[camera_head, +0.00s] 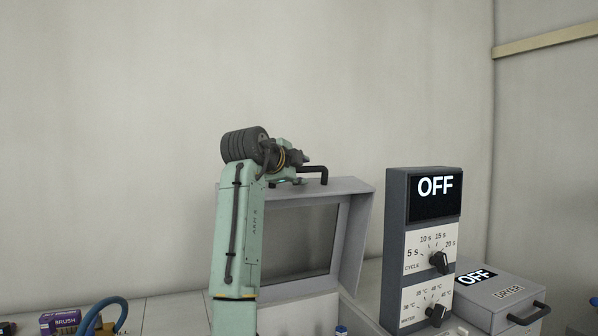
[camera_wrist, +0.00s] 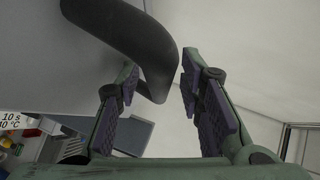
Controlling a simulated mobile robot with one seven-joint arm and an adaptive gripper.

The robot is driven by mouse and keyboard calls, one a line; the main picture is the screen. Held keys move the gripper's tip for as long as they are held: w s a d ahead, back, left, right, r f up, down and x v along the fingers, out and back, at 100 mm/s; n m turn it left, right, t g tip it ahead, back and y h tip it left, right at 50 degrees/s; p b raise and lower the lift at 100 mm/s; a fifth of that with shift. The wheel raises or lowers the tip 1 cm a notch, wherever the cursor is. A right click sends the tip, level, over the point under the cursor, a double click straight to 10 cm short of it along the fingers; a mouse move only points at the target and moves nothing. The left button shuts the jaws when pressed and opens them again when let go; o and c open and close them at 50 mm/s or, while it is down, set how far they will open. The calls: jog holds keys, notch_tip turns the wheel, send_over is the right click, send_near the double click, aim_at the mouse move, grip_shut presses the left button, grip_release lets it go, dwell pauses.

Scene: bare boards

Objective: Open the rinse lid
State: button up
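The rinse lid (camera_head: 352,228) is a grey frame with a dark window and stands raised, tilted up on its unit in the head view. No rinse label shows. Its black bent handle (camera_head: 318,171) sticks out at the top edge, and it looms large in the wrist view (camera_wrist: 130,38). My gripper (camera_head: 304,158) is at the handle, partly hidden by my own wrist in the head view. In the wrist view my gripper (camera_wrist: 162,78) has its two fingers apart, with the handle's end reaching between them. Whether a finger touches the handle cannot be told.
A grey control box (camera_head: 396,230) with an OFF display and two dials stands right of the lid. A grey dryer box (camera_head: 478,312) with a black handle is further right. A purple brush box (camera_head: 61,321) and a blue hose (camera_head: 92,312) are at lower left. Wall behind is bare.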

jog(key=v, duration=1.2)
